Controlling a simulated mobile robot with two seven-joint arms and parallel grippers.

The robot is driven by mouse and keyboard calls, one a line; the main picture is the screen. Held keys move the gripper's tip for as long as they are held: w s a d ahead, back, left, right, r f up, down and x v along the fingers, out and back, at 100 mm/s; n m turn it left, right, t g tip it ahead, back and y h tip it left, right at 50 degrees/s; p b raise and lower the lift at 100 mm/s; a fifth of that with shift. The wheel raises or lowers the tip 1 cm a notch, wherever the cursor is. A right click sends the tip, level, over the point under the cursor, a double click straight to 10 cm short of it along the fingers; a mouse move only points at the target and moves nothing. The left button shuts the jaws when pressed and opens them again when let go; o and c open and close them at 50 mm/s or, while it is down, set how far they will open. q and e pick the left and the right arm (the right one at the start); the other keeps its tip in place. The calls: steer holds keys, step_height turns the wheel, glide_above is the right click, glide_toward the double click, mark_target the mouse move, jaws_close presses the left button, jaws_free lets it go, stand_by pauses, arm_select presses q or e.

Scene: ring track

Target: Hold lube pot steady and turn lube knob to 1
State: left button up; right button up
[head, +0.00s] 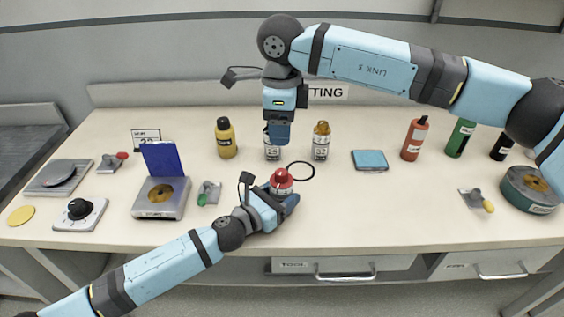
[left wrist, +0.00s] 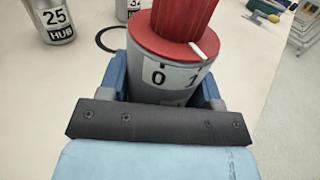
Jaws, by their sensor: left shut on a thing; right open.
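The lube pot is a grey cylinder (left wrist: 158,88) with a white scale on its side. My left gripper (head: 279,197) is shut around its body, and the pot looks upright on the bench. The red lube knob (head: 281,180) sits on top of the pot. In the left wrist view the knob (left wrist: 180,30) has a white pointer mark, which stands close to the "1" and to the right of the "0". The blue fingers of my left gripper (left wrist: 163,90) lie on both sides of the pot. My right gripper (head: 278,140) points down above the bench, behind the knob, and is open.
Behind stand a canister marked 25 (left wrist: 54,20), a yellow bottle (head: 226,140) and an amber-topped bottle (head: 320,142). A black ring (head: 301,164) lies just behind the pot. A silver device with a blue lid (head: 163,160) stands left. Bench space right of the pot is clear.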

stand_by(0.7)
arm_select(q)
steer(key=o, duration=1.1)
